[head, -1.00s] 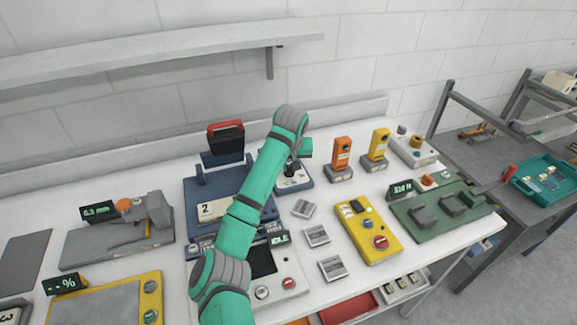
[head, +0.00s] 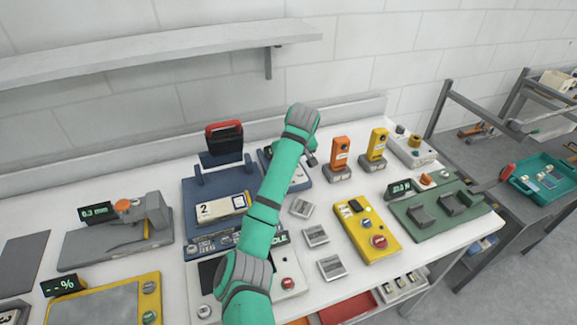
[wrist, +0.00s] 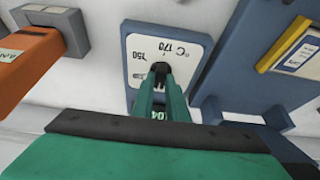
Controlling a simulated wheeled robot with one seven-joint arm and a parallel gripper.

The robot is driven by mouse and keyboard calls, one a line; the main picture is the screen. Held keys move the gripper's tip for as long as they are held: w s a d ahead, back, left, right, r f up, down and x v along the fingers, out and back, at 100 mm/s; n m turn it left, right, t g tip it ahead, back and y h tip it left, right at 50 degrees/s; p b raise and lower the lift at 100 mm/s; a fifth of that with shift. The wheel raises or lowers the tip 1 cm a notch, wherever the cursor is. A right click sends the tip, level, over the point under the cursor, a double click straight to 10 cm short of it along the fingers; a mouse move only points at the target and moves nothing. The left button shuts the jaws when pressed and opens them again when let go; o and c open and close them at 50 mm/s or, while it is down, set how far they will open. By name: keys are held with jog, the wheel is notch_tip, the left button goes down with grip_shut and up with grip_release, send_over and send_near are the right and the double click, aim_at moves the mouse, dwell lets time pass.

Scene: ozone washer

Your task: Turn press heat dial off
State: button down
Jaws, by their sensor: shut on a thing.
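The press heat dial is a black knob (wrist: 160,68) on a white scale plate marked °C, 150 and 170, set in a blue panel (wrist: 132,42). My gripper (wrist: 160,74) is shut on the knob, with its green fingers reaching up to it in the wrist view. The fingers cover the lower part of the scale, and I cannot tell where the knob points. In the head view my arm hides most of the dial and the gripper. The blue press (head: 192,190) stands left of the arm, holding a cartridge marked 2 (head: 215,209).
Two upright orange (head: 340,153) and yellow (head: 376,147) devices stand right of the dial. Several small grey blocks (head: 316,235) and a yellow control box (head: 362,228) lie in front of them. A shelf (head: 160,50) hangs on the wall above.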

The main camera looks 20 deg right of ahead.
jog(key=shift+a, duration=0.1)
jog(key=c, duration=1.7)
grip_release()
jog(key=shift+c, duration=0.2)
jog(key=shift+r, duration=0.1)
jog(key=v, duration=1)
jog(key=shift+s+r, duration=0.2)
jog(key=shift+r, duration=0.1)
